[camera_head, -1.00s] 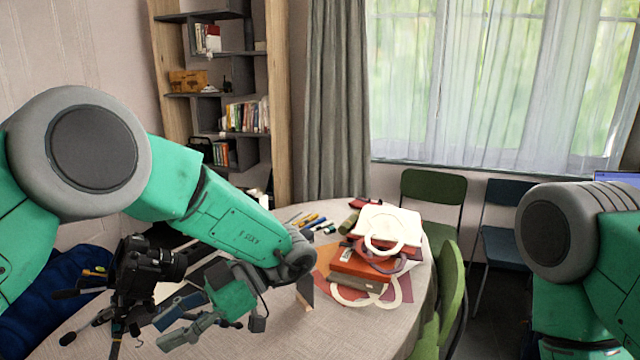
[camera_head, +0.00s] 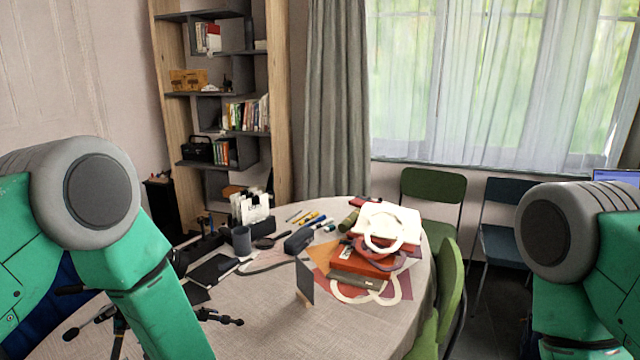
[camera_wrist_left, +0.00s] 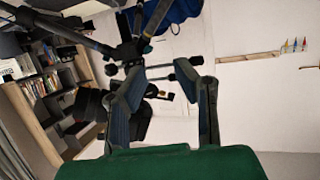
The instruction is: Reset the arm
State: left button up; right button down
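My left arm (camera_head: 150,290) angles down at the left of the head view, and its gripper is out of that picture. In the left wrist view my left gripper (camera_wrist_left: 170,78) shows two fingers spread apart, with nothing held between them. Black tripod parts (camera_wrist_left: 125,45) and a dark camera (camera_wrist_left: 95,105) appear beyond the fingers; I cannot tell how far away.
The round table (camera_head: 270,335) holds a dark upright panel (camera_head: 305,280), a stack of bags and boxes (camera_head: 370,250), a grey cup (camera_head: 241,240) and a black tablet (camera_head: 212,270). Green chairs (camera_head: 452,295) stand at the right. A bookshelf (camera_head: 225,110) stands behind. The table's front middle is clear.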

pick_arm(q)
jog(key=s+d+f+m+h, duration=0.1)
jog(key=s+f+m+h, duration=0.45)
jog(key=f, duration=0.25)
jog(key=s+d+f+m+g+h, duration=0.2)
jog(key=s+f+m+g+h, duration=0.15)
jog(key=s, duration=0.95)
jog(key=s+d+f+m+g+h, duration=0.2)
jog(key=s+f+m+g+h, duration=0.15)
jog(key=s, duration=0.95)
notch_tip(320, 180, down, 10)
jog(key=w+b, duration=0.1)
jog(key=b, duration=0.9)
jog(key=shift+w+d+r, duration=0.15)
jog(key=shift+d+r, duration=0.05)
jog(key=shift+d, duration=0.05)
